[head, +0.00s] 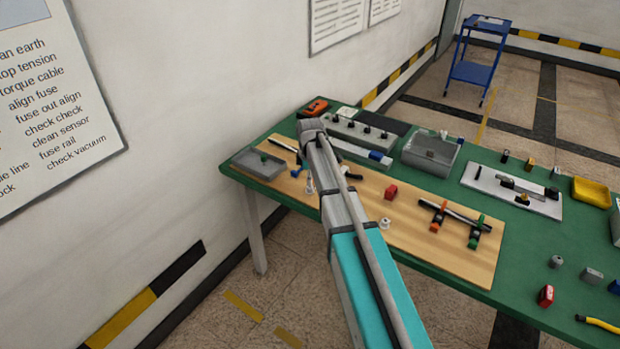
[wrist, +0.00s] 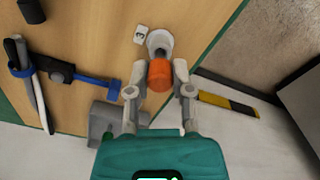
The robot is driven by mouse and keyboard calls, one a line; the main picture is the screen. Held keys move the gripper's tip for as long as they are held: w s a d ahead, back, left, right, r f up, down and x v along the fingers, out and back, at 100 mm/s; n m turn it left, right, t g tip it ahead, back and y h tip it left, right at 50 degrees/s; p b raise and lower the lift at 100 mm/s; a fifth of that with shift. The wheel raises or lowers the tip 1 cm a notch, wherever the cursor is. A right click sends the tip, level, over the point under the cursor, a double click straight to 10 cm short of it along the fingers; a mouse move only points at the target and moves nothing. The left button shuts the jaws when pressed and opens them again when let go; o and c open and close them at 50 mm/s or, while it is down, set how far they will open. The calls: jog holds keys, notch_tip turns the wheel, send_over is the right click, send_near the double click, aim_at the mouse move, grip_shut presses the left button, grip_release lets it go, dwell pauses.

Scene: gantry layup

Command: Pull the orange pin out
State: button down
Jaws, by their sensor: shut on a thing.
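In the wrist view the orange pin (wrist: 160,75) is a short orange cylinder between the two grey fingers of my gripper (wrist: 161,72), which is shut on it. Beyond the pin is a pale grey round holder (wrist: 160,41). The pin overlaps the holder's near edge in this view, and I cannot tell how deep it sits. A small white tag (wrist: 140,34) marked with a number lies beside the holder on the wooden board (wrist: 100,35). In the head view my arm hides the pin and the gripper's fingers.
A black and blue tool (wrist: 75,75) lies left of the pin in the wrist view. A grey tray (head: 258,166) is at the table's left end.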

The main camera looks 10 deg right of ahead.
jog(key=shift+r+p, duration=0.7)
jog(key=shift+r, duration=0.05)
dwell(0.7)
jog(key=shift+r+p, duration=1.65)
jog(key=shift+r, duration=0.05)
jog(key=shift+w, duration=0.15)
